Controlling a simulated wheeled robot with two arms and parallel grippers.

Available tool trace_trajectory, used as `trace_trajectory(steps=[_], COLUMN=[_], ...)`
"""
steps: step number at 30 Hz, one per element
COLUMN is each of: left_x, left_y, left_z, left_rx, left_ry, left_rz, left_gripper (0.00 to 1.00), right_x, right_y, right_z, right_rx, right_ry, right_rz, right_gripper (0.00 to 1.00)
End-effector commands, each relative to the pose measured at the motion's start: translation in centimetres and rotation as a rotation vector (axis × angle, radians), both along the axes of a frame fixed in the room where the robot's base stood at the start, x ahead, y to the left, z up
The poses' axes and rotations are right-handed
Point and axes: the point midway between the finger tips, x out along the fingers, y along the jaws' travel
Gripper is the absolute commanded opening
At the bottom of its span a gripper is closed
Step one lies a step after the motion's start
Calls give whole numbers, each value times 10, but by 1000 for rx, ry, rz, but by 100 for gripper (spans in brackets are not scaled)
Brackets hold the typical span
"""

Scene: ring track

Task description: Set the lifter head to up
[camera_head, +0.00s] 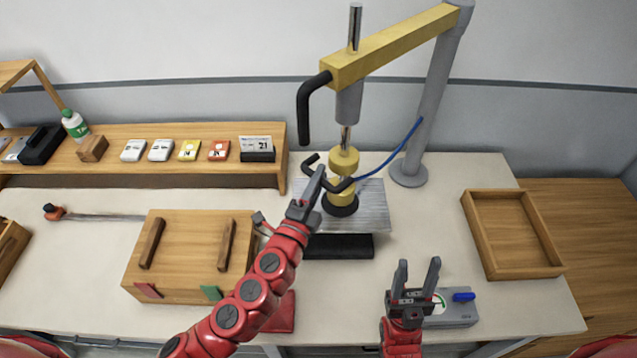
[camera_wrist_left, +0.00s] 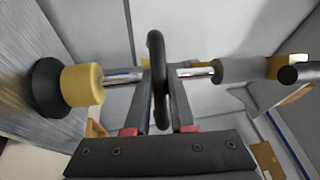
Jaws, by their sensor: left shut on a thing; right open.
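The lifter hangs from a yellow beam (camera_head: 390,45) on a grey post. Its lifter head (camera_head: 343,163) is a yellow collar on a chrome rod, with a lower yellow part and a black cup (camera_head: 340,207) at the bottom. The cup is low over the grey ribbed plate (camera_head: 372,208); I cannot tell if it touches. My left gripper (camera_head: 316,184) is shut on the head's black handle (camera_head: 344,185). The left wrist view shows the handle (camera_wrist_left: 157,50) between the fingers (camera_wrist_left: 160,100), with the yellow part (camera_wrist_left: 82,85) to the left. My right gripper (camera_head: 418,275) is open and empty.
A wooden box (camera_head: 190,240) with two bars stands left of the plate. A black block (camera_head: 338,246) lies before the plate. A grey device with a dial (camera_head: 455,312) is beside my right gripper. An empty wooden tray (camera_head: 512,266) lies at right.

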Motion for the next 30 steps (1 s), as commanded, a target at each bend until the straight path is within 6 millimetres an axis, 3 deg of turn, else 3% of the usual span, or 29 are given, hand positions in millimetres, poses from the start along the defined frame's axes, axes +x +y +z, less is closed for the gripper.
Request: trace_trajectory(steps=[1,4,16,17,21,30], left_x=[0,0,0,0,0,-1], left_y=[-1,-1,-1,-1,-1,0], left_z=[10,15,15,15,15,14], left_rx=[0,0,0,0,1,1], left_ry=[-2,-1,0,0,1,1], left_rz=[-2,-3,-3,-3,-3,-1], left_gripper=[0,0,0,28,52,52], right_x=[0,0,0,0,0,0], right_y=[0,0,0,0,0,0], right_z=[7,10,10,10,10,9], right_rx=[0,0,0,0,0,0], right_ry=[0,0,0,0,0,0], right_rz=[0,0,0,0,0,0], right_gripper=[50,50,50,50,50,50])
